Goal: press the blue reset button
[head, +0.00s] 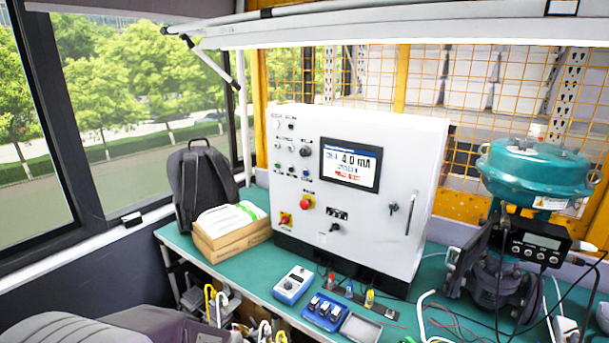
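A white control cabinet (377,235) stands on the green bench, its front facing me. Its display (350,164) reads 4.0 mA, with smaller blue and red lines below that are hard to read. Left of the display are several small buttons and lamps (291,150); they are too small for me to tell surely which is the blue reset button. Neither of my grippers shows in the head view.
A blue handheld meter (293,285), a blue switch box (324,312) and a grey tray (360,328) lie before the cabinet on the bench (236,268). A cardboard box (228,245) and black backpack (203,185) stand left. A teal valve actuator (535,170) with loose cables stands right.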

